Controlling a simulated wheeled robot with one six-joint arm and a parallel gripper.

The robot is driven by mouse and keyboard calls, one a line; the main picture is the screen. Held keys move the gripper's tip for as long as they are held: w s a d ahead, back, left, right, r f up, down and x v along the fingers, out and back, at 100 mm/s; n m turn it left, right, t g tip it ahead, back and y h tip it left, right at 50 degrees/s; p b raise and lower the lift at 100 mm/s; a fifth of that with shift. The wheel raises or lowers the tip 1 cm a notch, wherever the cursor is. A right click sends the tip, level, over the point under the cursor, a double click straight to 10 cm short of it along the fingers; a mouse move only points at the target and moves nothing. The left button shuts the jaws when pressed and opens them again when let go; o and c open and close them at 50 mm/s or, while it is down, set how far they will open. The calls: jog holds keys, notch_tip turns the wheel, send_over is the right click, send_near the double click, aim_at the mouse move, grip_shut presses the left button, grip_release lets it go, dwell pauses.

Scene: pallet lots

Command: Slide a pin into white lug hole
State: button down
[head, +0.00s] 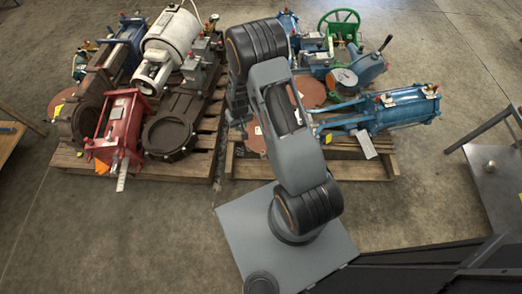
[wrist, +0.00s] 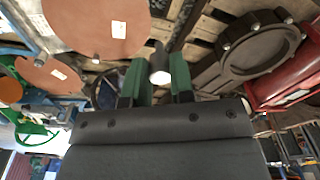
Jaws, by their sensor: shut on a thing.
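The pin's rounded end shows between the fingers. In the head view my gripper is hidden behind my arm. A white machine (head: 172,38) lies on the left pallet, with a white lug-like end (head: 151,73) toward its lower left. I cannot make out the hole in it. The white part is not clearly seen in the wrist view, and the pin looks apart from any lug.
The left pallet (head: 200,168) also carries a red actuator (head: 119,128) and a dark ring-shaped valve (head: 172,135). The right pallet (head: 365,170) holds a blue cylinder (head: 405,107) and a green handwheel (head: 340,24). A metal table (head: 492,185) stands at right. Floor in front is clear.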

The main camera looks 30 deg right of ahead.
notch_tip(320, 180, down, 8)
jog(key=w+d+b, duration=0.2)
jog(key=b, duration=0.9)
jog(key=s+d+f+n+g, duration=0.1)
jog(key=s+d+f+n, duration=0.1)
jog(key=n, duration=0.9)
jog(key=s+d+f+n, duration=0.2)
jog(key=d+f+n, duration=0.2)
jog(key=n, duration=0.8)
jog(key=shift+s+d+f+n+g, duration=0.3)
jog(key=shift+d+f+g, duration=0.1)
jog(key=shift+f, duration=0.25)
jog(key=shift+w, duration=0.1)
jog(key=b, duration=0.5)
send_over(263, 149)
jog(key=s, duration=0.1)
jog(key=shift+s+a+f, duration=0.1)
jog(key=shift+a+f, duration=0.15)
jog(key=shift+f, duration=1.2)
jog(key=shift+a+f, duration=0.2)
jog(key=shift+f, duration=1.25)
jog(key=shift+d+f+b, duration=0.1)
jog(key=shift+f+b, duration=0.9)
jog(key=shift+f, duration=0.75)
jog(key=c, duration=0.9)
grip_release()
